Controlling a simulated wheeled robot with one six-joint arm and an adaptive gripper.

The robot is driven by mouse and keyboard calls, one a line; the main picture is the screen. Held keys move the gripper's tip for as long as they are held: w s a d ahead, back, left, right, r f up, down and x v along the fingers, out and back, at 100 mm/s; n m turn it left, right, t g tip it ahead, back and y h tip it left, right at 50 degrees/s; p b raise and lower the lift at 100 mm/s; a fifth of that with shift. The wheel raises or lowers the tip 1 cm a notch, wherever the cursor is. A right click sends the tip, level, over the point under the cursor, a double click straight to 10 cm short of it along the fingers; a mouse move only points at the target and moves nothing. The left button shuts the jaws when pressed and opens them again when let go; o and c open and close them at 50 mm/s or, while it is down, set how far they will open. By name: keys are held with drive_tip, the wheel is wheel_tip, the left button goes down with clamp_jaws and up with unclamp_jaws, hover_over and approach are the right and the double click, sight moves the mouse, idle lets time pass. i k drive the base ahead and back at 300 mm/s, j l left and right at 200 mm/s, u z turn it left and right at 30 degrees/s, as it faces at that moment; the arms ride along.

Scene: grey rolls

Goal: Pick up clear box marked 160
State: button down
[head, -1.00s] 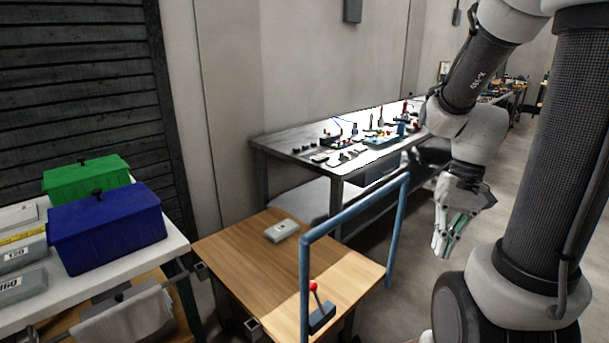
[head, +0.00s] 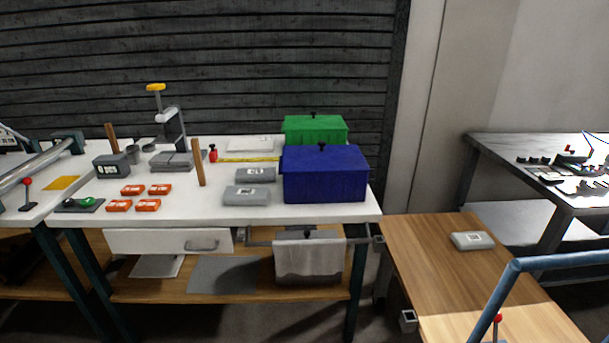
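Two grey translucent-looking boxes with small white labels lie on the white workbench (head: 225,212), left of the blue bin. One is the front box (head: 245,198); the other is the rear box (head: 256,175), just behind it. A third similar labelled box (head: 472,241) lies alone on the wooden cart top at the right. The labels are too small to read now; in the earlier view the front bench box appeared marked 160. My gripper is not in view.
A blue lidded bin (head: 325,178) and a green one (head: 315,128) stand at the bench's right end. Orange boxes (head: 148,205), a wooden post (head: 198,163) and a stand (head: 170,125) are left. The wooden cart (head: 420,270) has a blue rail (head: 560,262).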

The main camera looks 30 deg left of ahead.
sight(250, 195)
drive_tip(key=u, duration=1.65)
drive_tip(key=i+j, duration=0.15)
drive_tip(key=i, duration=0.5)
drive_tip(key=i+j+u, duration=0.15)
drive_tip(key=i, duration=0.5)
